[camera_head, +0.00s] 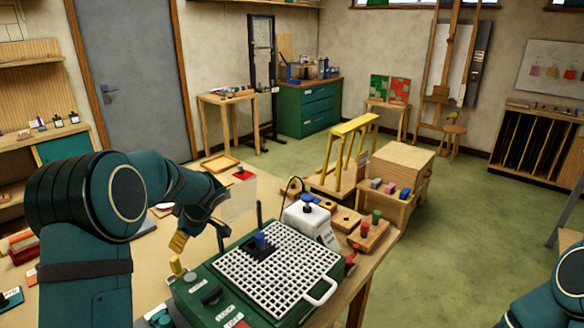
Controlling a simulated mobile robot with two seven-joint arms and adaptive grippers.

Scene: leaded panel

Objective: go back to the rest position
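My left arm reaches in from the left, with its elbow high in front of the door. My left gripper (179,242) hangs at the near-left side of the green machine, with a yellow finger part showing. The rest of its fingers are hidden or too small to tell, so I cannot see whether it is open or holds anything. A yellow piece (175,265) shows just below it, by the machine's corner. Of my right arm, only a dark teal part shows at the lower right edge. My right gripper is out of view.
The green machine (208,310) with a white grid top (290,270) stands on the wooden table (357,290), with a clear shield (239,204) behind. A white block (305,222), a yellow rack (350,130) and small coloured pieces are beyond. Green floor (460,230) at right is clear.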

